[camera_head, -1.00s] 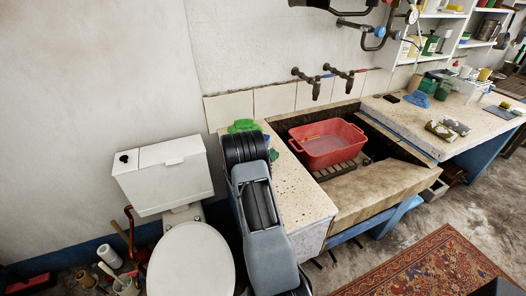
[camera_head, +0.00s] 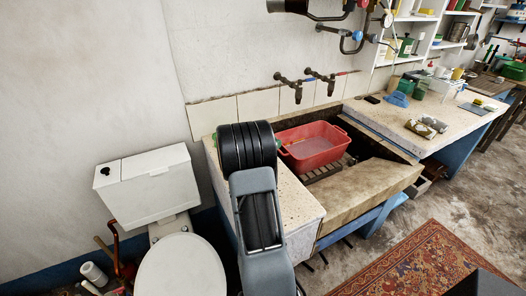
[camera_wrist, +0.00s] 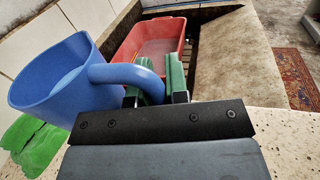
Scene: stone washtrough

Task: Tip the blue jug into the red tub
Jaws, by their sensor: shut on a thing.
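The blue jug (camera_wrist: 55,85) is at the left of the wrist view, its wide mouth showing. Its handle (camera_wrist: 125,74) reaches right into my gripper (camera_wrist: 163,78), whose green-padded fingers are shut on it. I cannot tell whether the jug's base touches the counter. The red tub (camera_head: 312,154) sits in the stone trough on a slatted rack, with a greyish surface inside. It also shows beyond the jug and fingers in the wrist view (camera_wrist: 128,48). In the head view my arm hides the jug and most of the gripper.
The speckled counter (camera_head: 297,207) lies left of the trough. A crumpled green cloth (camera_wrist: 32,145) lies beside the jug. Two taps (camera_head: 308,84) stick out from the wall above the trough. The trough's broad front ledge (camera_head: 365,187) is clear. A toilet (camera_head: 180,262) stands at the left.

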